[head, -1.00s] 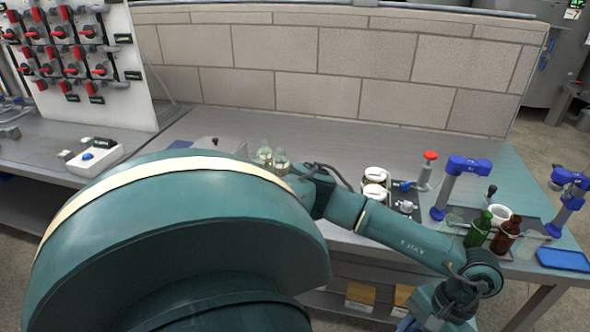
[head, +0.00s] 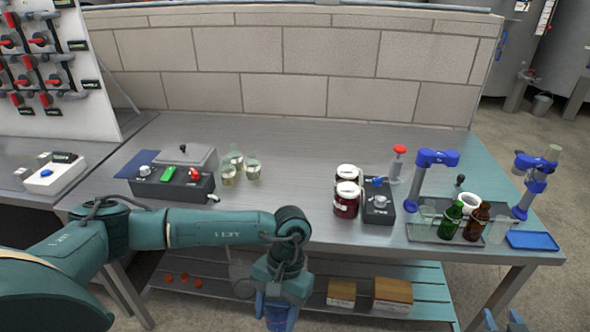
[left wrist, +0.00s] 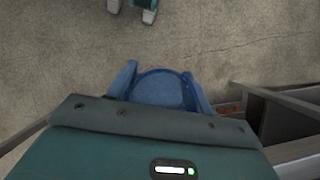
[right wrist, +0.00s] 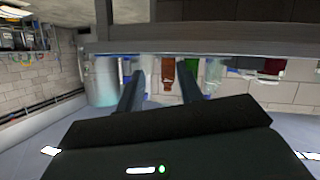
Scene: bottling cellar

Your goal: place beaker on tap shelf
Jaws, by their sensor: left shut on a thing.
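My left gripper (head: 277,312) points down in front of the bench, below the tabletop's front edge. The beaker's lower part is out of sight. My right gripper (head: 503,322) shows only its blue fingertips at the lower right. In the right wrist view its fingers (right wrist: 160,72) are apart, with nothing held between them; bottles appear beyond. I cannot tell which surface is the tap shelf; a grey tray (head: 446,239) lies between two blue stands.
The tray carries a green bottle (head: 450,219), a brown bottle (head: 477,222), a white cup (head: 469,201) and clear glasses. Red jars (head: 346,202) and clear flasks (head: 253,170) stand further left. The bench (head: 300,150) is bare towards the back. Wooden boxes (head: 393,295) sit on the lower shelf.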

